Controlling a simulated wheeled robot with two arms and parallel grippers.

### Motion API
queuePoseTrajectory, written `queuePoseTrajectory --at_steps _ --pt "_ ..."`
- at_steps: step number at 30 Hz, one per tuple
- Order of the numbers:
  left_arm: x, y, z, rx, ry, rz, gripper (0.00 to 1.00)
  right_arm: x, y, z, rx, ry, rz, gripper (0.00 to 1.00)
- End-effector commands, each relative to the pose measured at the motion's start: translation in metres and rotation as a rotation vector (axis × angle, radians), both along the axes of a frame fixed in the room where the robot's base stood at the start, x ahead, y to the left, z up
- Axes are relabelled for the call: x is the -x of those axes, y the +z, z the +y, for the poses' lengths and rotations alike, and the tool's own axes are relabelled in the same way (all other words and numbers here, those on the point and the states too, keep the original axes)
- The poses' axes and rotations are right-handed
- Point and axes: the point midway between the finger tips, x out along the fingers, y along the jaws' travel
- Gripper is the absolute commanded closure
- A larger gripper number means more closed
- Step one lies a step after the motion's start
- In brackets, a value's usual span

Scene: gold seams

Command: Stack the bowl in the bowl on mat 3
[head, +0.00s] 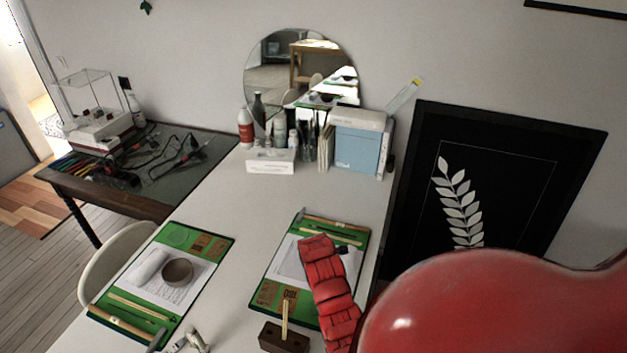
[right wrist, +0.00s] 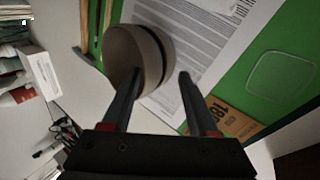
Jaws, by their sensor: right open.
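In the right wrist view, my right gripper (right wrist: 160,73) is open, with its two dark fingers on either side of a brown-beige bowl (right wrist: 128,55). A dark gap and a second beige rim (right wrist: 152,60) show just behind it, as of one bowl sitting in another. I cannot tell whether the fingers touch them. They are over a green mat (right wrist: 285,45) with a printed sheet. In the head view my red right arm covers these bowls on the right-hand mat (head: 268,292). Another brown bowl (head: 177,271) sits on the left-hand mat (head: 215,247). My left gripper does not show. No mat number is readable.
A white roll (head: 146,266) lies beside the left bowl. A dark wooden block (head: 284,337) with a stick stands at the front. Bottles, a white box (head: 270,160) and books (head: 360,145) stand at the back. The middle of the white table is clear.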

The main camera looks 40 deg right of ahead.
Motion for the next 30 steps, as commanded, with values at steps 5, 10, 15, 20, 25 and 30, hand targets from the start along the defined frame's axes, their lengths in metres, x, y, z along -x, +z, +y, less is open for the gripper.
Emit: queuePoseTrajectory --at_steps 5,10,15,20,25,30 --pt "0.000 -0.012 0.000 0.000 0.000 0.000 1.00 0.009 0.019 0.008 0.003 0.000 -0.004 0.40" --pt "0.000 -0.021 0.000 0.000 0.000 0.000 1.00 0.020 0.044 0.017 0.005 0.001 -0.002 0.40" --pt "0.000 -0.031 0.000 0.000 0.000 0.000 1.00 0.031 0.071 0.028 0.003 0.001 -0.003 0.40" --pt "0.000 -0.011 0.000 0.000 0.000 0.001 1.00 0.044 0.115 0.040 0.003 0.001 -0.001 0.40" --pt "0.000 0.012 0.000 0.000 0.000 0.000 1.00 0.055 0.135 0.049 0.001 0.000 0.004 0.40" --pt "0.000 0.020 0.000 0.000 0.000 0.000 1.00 0.059 0.141 0.054 0.001 0.001 0.003 0.40"
